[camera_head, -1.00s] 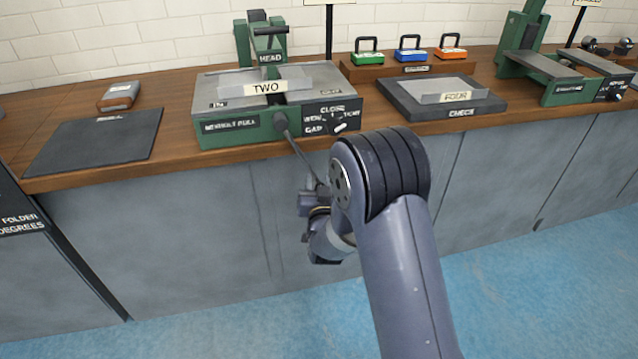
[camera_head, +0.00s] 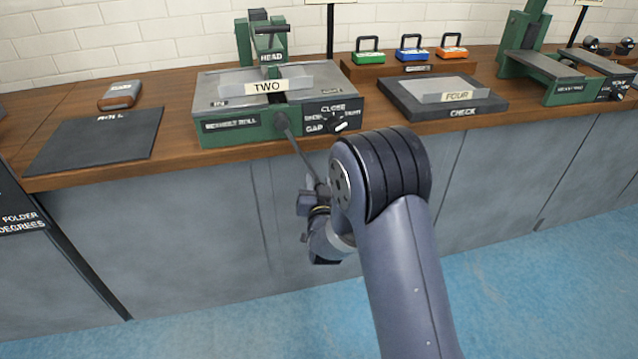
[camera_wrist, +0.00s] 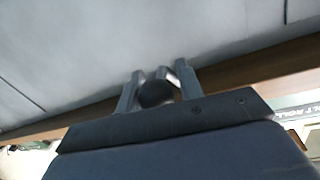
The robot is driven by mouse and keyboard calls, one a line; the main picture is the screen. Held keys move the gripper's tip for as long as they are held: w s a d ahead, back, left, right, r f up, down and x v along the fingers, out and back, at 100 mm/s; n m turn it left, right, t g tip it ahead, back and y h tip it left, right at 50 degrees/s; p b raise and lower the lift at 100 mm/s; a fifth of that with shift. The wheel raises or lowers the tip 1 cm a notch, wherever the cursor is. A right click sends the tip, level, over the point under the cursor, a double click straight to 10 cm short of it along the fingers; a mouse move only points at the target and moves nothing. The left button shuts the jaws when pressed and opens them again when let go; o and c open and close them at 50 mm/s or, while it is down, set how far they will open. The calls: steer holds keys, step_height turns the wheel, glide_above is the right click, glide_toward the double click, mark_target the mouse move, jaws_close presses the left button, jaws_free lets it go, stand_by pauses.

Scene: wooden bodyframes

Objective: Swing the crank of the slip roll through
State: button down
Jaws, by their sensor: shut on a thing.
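The slip roll (camera_head: 228,128) is a green machine with a grey top on the wooden bench, left of centre in the head view. Its dark crank (camera_head: 301,158) runs from a hub on the front face down and to the right, below the bench edge. My gripper (camera_head: 308,203) is at the crank's lower end, partly hidden behind my arm. In the wrist view my gripper (camera_wrist: 157,80) has its two fingers on either side of a dark round crank knob (camera_wrist: 156,94). A grey piece labelled TWO (camera_head: 265,86) lies on top of the slip roll.
A black dial (camera_head: 337,123) is on the slip roll's front right. A dark mat (camera_head: 97,142) lies left, and a black CHECK plate (camera_head: 462,112) with a FOUR piece (camera_head: 457,97) lies right. Grey cabinet fronts (camera_head: 180,230) stand below the bench, close to my gripper.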

steer(key=shift+f, duration=0.15)
steer(key=s+a+r+m+g+b, duration=0.1)
steer(key=s+a+r+m+b, duration=0.1)
steer(key=a+m, duration=0.4)
steer(key=s+a+r+m+g+y+b, duration=0.1)
steer(key=s+a+r+m+b, duration=0.2)
steer(key=a+m, duration=0.4)
steer(key=shift+s+a+b, duration=0.55)
steer(key=shift+a+b, duration=0.15)
steer(key=shift+a, duration=3.4)
steer(key=shift+r, duration=0.1)
